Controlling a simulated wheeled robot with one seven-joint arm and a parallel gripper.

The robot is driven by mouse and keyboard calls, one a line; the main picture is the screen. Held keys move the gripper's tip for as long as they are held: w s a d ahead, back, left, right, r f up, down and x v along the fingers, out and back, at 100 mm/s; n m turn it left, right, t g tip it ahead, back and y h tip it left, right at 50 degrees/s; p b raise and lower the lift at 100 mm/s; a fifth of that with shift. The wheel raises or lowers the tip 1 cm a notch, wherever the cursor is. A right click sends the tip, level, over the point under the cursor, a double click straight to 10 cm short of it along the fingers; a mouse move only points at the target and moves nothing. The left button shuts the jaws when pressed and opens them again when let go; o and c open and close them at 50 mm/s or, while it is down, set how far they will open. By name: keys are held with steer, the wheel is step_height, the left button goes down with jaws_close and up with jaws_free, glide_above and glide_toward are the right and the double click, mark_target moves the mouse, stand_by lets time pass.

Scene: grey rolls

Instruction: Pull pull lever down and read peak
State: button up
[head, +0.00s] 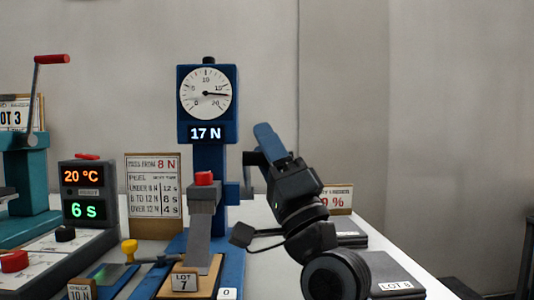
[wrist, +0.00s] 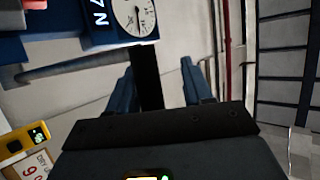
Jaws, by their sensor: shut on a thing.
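The blue peel tester stands left of my gripper in the head view. Its round dial (head: 206,93) has the needle a little past 15, and the display (head: 205,133) below reads 17 N. The pull lever (head: 250,159) is a dark bar at the tester's right side, mostly hidden by my gripper (head: 268,145). In the wrist view the black lever bar (wrist: 148,75) stands between the blue fingers of my gripper (wrist: 158,88), which is shut on it. A grey strip (head: 203,222) hangs under a red-topped clamp (head: 204,178) above the LOT 7 tag (head: 184,282).
A chart board (head: 153,190) headed "8 N" stands left of the tester. A timer box (head: 86,192) shows 20 °C and 6 s. A teal press (head: 28,180) with a red-handled lever is at far left. A LOT 8 block (head: 395,278) lies at right.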

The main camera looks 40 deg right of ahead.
steer(key=shift+o, duration=1)
steer(key=shift+a, duration=0.15)
steer(key=shift+d, duration=0.2)
steer(key=shift+s+f, duration=0.15)
steer(key=shift+f, duration=0.2)
steer(key=b+v, duration=0.3)
steer(key=v, duration=0.4)
